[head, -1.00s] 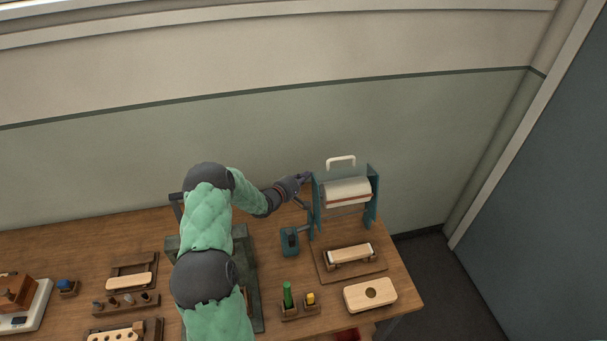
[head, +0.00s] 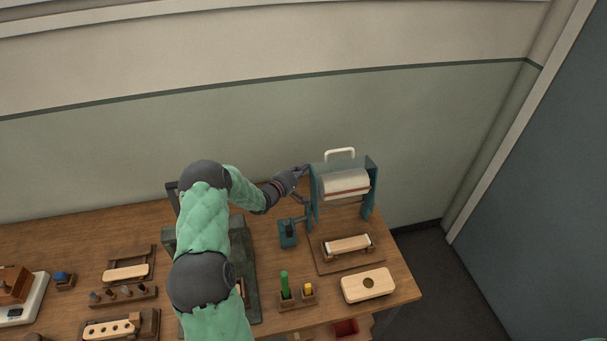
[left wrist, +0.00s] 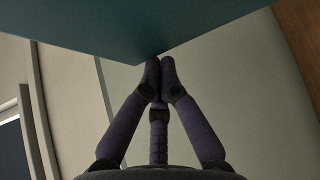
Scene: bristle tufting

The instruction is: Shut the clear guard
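The clear guard (head: 332,166) is a see-through panel with a white handle (head: 340,152). It stands raised at the top of a teal-sided machine, behind a pale roller (head: 345,184). My left gripper (head: 304,169) is beside the machine's left teal side plate, near its upper corner and left of the handle. In the left wrist view its fingertips (left wrist: 160,68) are together with nothing seen between them, close to a teal plate (left wrist: 140,25). I cannot tell whether they touch it. My right gripper is not in view.
In front of the machine lie a wooden base with a pale bar (head: 348,244) and a wooden block with a hole (head: 368,285). A holder with green and yellow pieces (head: 297,299) stands left of these. Wooden racks (head: 123,294) fill the table's left. A wall rises behind.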

